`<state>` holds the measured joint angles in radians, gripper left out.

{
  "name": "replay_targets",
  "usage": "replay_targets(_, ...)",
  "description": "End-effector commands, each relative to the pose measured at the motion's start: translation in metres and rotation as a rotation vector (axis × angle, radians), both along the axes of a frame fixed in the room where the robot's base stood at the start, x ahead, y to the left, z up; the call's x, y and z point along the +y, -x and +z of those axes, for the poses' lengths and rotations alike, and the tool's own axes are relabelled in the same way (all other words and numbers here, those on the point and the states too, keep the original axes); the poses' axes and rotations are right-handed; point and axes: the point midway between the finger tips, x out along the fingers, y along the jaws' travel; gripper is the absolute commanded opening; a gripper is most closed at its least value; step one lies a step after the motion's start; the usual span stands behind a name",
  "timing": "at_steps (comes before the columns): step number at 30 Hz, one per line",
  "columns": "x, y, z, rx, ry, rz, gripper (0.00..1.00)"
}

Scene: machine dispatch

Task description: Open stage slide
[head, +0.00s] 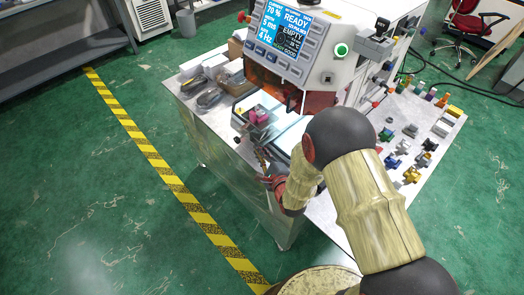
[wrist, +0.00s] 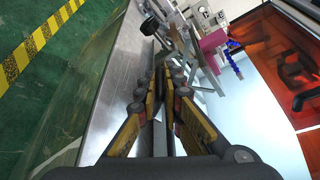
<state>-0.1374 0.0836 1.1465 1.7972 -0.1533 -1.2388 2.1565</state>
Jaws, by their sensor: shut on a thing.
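The stage slide (head: 287,138) shows in the head view as a pale plate at the front of the machine, below its orange window. It also shows in the wrist view as a pale, glossy surface (wrist: 262,122) on the right. My gripper (head: 264,176) is at the machine's front edge, beside the slide. In the wrist view the fingertips of my gripper (wrist: 164,76) are close together around a thin grey bar, which looks like the slide's handle. The fingers hide most of the bar, and how it joins the slide is unclear. A pink block (wrist: 213,41) sits just beyond.
The machine's screen (head: 287,30) reads READY and EMPTY. The orange window (wrist: 297,77) is close on the right in the wrist view. Several small coloured parts lie on the side table (head: 447,140). Yellow-black floor tape (head: 150,150) runs along the open green floor.

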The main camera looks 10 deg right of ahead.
Motion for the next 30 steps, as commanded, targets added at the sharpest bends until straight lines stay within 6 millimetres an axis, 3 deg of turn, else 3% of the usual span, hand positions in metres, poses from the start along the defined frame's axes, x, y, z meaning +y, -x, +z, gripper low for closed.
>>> replay_targets(5, 0.000, 0.001, -0.001, 0.003, 0.001, 0.001, 0.00)
replay_targets(6, 0.000, 0.001, -0.001, 0.002, 0.001, 0.000, 0.10)
replay_targets(15, 0.000, 0.000, 0.000, 0.001, 0.000, 0.000, 0.27)
replay_targets(25, -0.001, 0.002, 0.000, 0.000, 0.000, -0.001, 0.27)
replay_targets(30, -0.007, 0.019, 0.004, 0.001, 0.000, -0.002, 0.27)
